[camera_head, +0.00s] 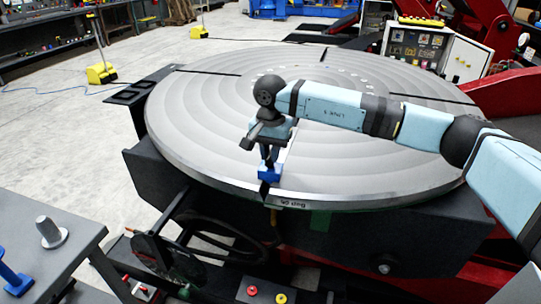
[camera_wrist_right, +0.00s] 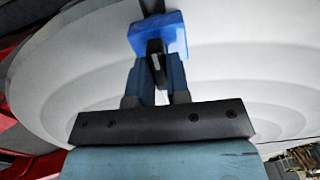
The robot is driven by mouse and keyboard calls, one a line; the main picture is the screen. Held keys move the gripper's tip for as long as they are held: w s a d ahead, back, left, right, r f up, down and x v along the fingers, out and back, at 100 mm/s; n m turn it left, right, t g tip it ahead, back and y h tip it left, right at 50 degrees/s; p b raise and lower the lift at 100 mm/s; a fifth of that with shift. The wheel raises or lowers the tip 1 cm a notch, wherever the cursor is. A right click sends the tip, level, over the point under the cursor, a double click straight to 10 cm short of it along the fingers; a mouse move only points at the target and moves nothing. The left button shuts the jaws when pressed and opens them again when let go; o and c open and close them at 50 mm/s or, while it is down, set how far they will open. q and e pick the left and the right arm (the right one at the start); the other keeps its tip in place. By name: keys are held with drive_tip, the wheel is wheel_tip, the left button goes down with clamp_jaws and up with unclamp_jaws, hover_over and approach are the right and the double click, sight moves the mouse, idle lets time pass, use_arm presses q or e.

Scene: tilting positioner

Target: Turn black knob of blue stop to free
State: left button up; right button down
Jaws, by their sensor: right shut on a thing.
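The blue stop (camera_head: 269,173) sits at the near rim of the large round grey table (camera_head: 200,130), beside a "Bolt ON" label (camera_head: 290,204). In the right wrist view the blue stop (camera_wrist_right: 172,32) shows past my fingers, with its black knob (camera_wrist_right: 155,50) in front of it. My right gripper (camera_head: 268,152) reaches down to the stop from above. In the right wrist view its two fingers (camera_wrist_right: 156,75) stand on either side of the black knob and are shut on it. The knob is mostly hidden in the head view. My left gripper is not in view.
A grey side table (camera_head: 85,225) at lower left bears a grey flanged peg (camera_head: 50,232) and another blue part (camera_head: 12,278). A black handwheel (camera_head: 165,250) is below the rim. A control cabinet (camera_head: 430,50) stands at the back right.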

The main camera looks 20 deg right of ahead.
sight(270, 155)
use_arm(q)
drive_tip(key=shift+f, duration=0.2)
use_arm(e)
drive_tip(key=shift+n, duration=0.3)
drive_tip(key=c, duration=1.1)
unclamp_jaws()
drive_tip(key=shift+r, duration=0.1)
use_arm(q)
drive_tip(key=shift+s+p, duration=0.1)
drive_tip(key=shift+p, duration=0.2)
use_arm(e)
wheel_tip(270, 155, up, 14)
drive_tip(key=shift+f, duration=0.15)
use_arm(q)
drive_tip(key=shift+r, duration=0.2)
use_arm(e)
drive_tip(key=shift+s, duration=0.1)
